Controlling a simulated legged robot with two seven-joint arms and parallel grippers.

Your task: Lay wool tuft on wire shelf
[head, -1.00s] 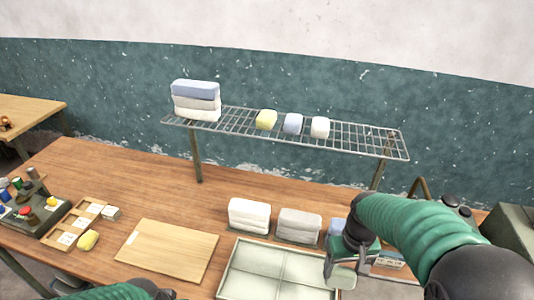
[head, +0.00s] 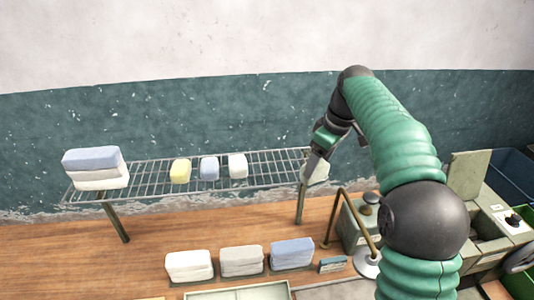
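The wire shelf (head: 140,180) stands on legs above the back of the wooden table. My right gripper (head: 315,164) is at the shelf's right end, pointing down. It appears shut on a pale wool tuft (head: 318,173), which is partly hidden by the finger. I cannot tell whether this tuft touches the wires. My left gripper is not in view.
Folded blocks (head: 95,168) are stacked on the shelf's left end. A bent brass rod (head: 334,215) and a green-grey box (head: 358,226) stand right of the shelf.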

